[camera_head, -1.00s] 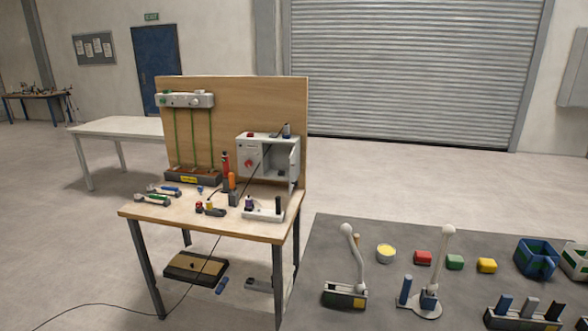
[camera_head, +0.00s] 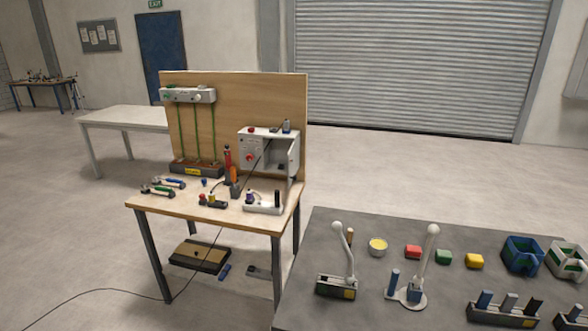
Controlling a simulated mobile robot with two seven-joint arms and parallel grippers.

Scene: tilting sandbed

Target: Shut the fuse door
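A light grey box (camera_head: 257,134) is mounted at the right of the upright wooden board on the workbench. A red knob (camera_head: 250,157) is on the left of its front. Its right part is an open compartment. The fuse door (camera_head: 294,157) appears to be the narrow panel at the box's right edge. It is swung open and seen nearly edge-on. The compartment's contents are too small to tell. Neither of my grippers is in view.
The workbench (camera_head: 150,203) holds tools and small devices below the box. A grey table (camera_head: 323,230) with levers, coloured blocks and bins stands at the front right. A white table (camera_head: 125,115) is behind at left. Open floor (camera_head: 70,235) lies left of the workbench.

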